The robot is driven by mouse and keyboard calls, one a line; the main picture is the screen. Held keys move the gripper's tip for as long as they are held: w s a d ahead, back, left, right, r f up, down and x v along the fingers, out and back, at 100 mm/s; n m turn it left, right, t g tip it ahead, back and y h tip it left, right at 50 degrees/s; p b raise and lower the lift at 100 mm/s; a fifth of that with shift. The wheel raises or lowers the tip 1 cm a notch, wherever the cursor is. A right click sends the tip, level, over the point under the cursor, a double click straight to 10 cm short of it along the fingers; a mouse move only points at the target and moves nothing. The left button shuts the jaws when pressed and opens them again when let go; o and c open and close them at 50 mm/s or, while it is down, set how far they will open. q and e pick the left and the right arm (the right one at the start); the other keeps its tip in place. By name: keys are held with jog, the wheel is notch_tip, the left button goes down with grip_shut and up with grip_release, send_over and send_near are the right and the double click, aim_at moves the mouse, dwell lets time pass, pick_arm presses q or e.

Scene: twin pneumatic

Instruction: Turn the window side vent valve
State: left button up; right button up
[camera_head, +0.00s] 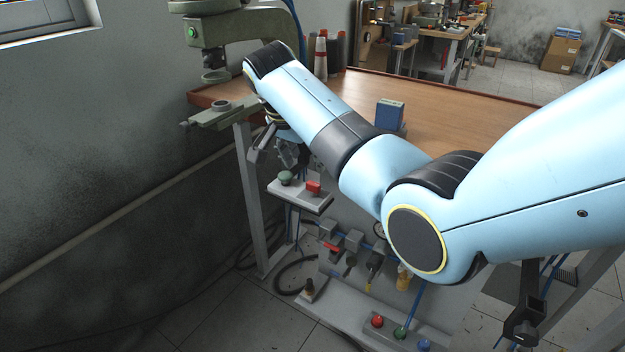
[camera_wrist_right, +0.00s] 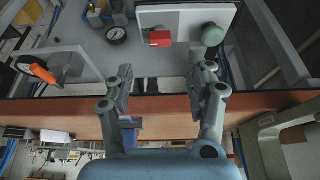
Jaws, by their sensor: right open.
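A pneumatic panel stands below the front of the workbench. A valve with a red lever (camera_head: 330,247) sits on its left part, toward the window (camera_head: 40,12); I cannot tell for sure that it is the vent valve. An orange-red lever (camera_wrist_right: 42,74) shows at the left of the wrist view. My right gripper (camera_head: 288,156) is above the small box with a green knob (camera_head: 285,177) and a red button (camera_head: 313,187). In the wrist view my right gripper (camera_wrist_right: 160,85) is open and empty, with the red button (camera_wrist_right: 160,38) and green knob (camera_wrist_right: 213,35) beyond its fingers. My left gripper is out of view.
The wooden bench top (camera_head: 460,110) is behind my right arm, with a green press (camera_head: 235,30) at its left end. A pressure gauge (camera_wrist_right: 116,35) is on the panel. Red, green and blue buttons (camera_head: 400,332) sit low in front. My arm hides part of the panel.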

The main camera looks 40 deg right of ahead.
aim_at(313, 183)
jog(key=b+x, duration=0.1)
jog(key=x, duration=0.6)
jog(key=shift+f, duration=0.3)
jog(key=shift+w+d+f, duration=0.1)
jog(key=shift+d+f, duration=0.1)
jog(key=shift+f, duration=0.15)
jog(key=shift+c, duration=0.4)
